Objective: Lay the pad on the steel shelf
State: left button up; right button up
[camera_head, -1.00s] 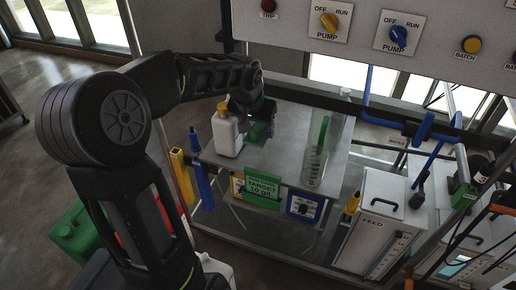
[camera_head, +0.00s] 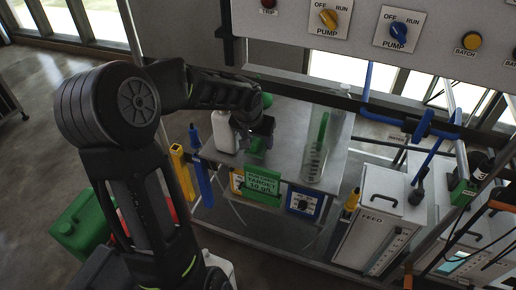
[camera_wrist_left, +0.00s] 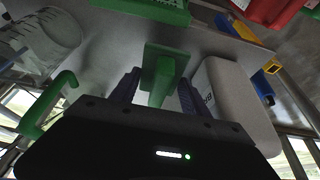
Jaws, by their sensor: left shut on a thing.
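The green pad (camera_head: 257,148) is in my left gripper (camera_head: 262,132), over the front part of the steel shelf (camera_head: 287,128). In the left wrist view the pad (camera_wrist_left: 165,62) is a flat green plate with a green block grip, between the two dark fingers of my left gripper (camera_wrist_left: 157,92). The fingers are shut on the grip. The shelf's grey surface (camera_wrist_left: 112,45) shows beyond the pad. I cannot tell whether the pad touches it. My arm hides part of the shelf behind the gripper. My right gripper is not in view.
A white bottle (camera_head: 222,132) stands close left of the gripper, its top partly hidden by my arm. A clear cylinder (camera_head: 315,155) with a green item stands to the right. A green sign (camera_head: 262,184) hangs on the front edge. Bare shelf lies between gripper and cylinder.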

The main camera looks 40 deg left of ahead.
aim_at(258, 148)
pick_arm(q)
jog(key=shift+f, duration=0.1)
jog(key=shift+f, duration=1.75)
jog(key=shift+f, duration=0.2)
jog(key=o, duration=1.3)
jog(key=shift+r, duration=0.1)
jog(key=shift+r, duration=0.2)
jog(key=v, duration=1.2)
jog(key=shift+f, duration=0.1)
